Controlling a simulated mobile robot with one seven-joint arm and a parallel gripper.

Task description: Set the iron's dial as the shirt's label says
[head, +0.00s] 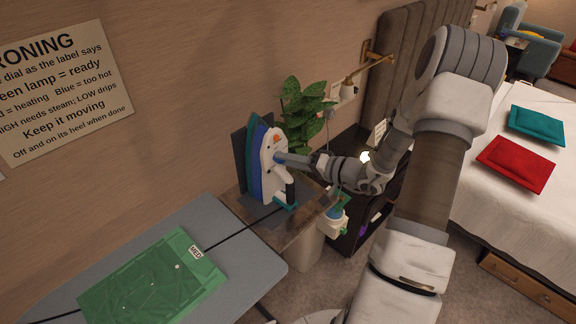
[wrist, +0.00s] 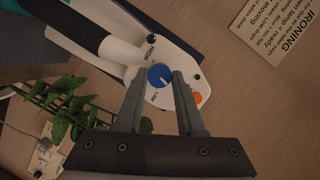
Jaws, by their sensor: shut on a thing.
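The white iron (head: 270,160) with a teal soleplate side stands upright on its heel. In the wrist view its white face (wrist: 185,68) carries a blue dial (wrist: 159,75) with a short white pointer line. "HIGH" is printed above the dial; the lettering below is too small to read surely. My gripper (wrist: 159,78) has its fingers closed on both sides of the blue dial, and in the head view it reaches the iron from the right (head: 284,159). The green shirt (head: 145,275) lies flat on the ironing board, with a white label (head: 195,252) reading "MED".
The grey ironing board (head: 245,258) is at the lower left, with a dark cord across it. A green plant (head: 303,115) stands close behind the iron. An ironing sign (head: 65,85) hangs on the wall. An orange spot (wrist: 197,97) shows beside the dial.

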